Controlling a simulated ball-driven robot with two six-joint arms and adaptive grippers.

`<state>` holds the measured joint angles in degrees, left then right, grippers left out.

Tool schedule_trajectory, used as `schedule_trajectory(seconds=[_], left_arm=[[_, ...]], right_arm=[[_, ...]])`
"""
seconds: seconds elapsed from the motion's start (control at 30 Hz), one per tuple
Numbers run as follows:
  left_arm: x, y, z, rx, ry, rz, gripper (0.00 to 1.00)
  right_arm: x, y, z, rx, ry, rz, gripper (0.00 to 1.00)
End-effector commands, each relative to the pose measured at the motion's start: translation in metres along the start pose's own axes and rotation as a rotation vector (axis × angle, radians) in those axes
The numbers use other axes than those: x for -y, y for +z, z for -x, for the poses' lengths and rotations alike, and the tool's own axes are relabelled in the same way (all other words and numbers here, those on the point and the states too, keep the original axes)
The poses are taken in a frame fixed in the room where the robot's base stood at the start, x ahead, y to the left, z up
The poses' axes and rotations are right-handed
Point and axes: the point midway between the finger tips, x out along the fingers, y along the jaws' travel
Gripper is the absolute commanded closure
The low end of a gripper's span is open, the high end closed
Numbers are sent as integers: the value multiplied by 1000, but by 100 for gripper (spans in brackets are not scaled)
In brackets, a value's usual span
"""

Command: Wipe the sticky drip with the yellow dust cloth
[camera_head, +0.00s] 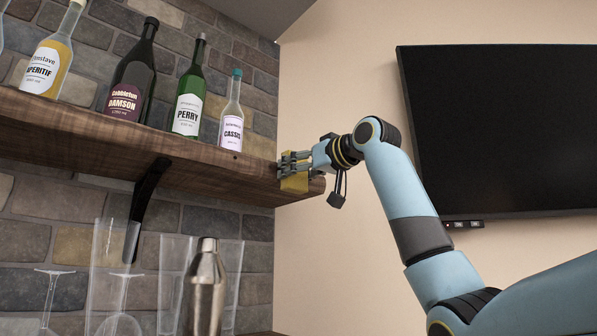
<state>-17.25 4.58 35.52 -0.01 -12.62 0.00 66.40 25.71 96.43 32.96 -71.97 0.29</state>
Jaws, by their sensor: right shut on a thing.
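The yellow dust cloth (294,185) is in my right gripper (292,168), which is shut on it. The cloth is at the right end of the wooden shelf (215,170), in front of the shelf's edge. It appears to touch the shelf, but I cannot tell for sure. My right arm reaches in from the lower right. I cannot make out the sticky drip; it may be hidden behind the cloth or gripper. My left gripper is out of view.
Bottles labelled Aperitif (47,65), Damson (131,82), Perry (190,95) and Cassis (231,118) stand on the shelf. Below are a metal shaker (205,285) and clear glassware (110,260). A dark screen (500,125) hangs on the right wall.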

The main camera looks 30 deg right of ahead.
Motion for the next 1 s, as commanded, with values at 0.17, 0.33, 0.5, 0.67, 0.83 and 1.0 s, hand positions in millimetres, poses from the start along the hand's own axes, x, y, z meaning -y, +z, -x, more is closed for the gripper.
schedule_trajectory(seconds=[0.17,0.33,0.5,0.67,0.83,1.0], left_arm=[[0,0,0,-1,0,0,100],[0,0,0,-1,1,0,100],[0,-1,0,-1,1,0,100],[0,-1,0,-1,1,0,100],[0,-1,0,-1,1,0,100],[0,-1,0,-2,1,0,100]], right_arm=[[17,1,0,0,-6,-2,68],[31,1,1,1,-4,-2,68],[36,1,1,1,-5,-3,68],[48,1,2,2,-6,-3,68],[64,1,3,2,-5,-3,68],[68,1,3,2,-3,-2,68]])
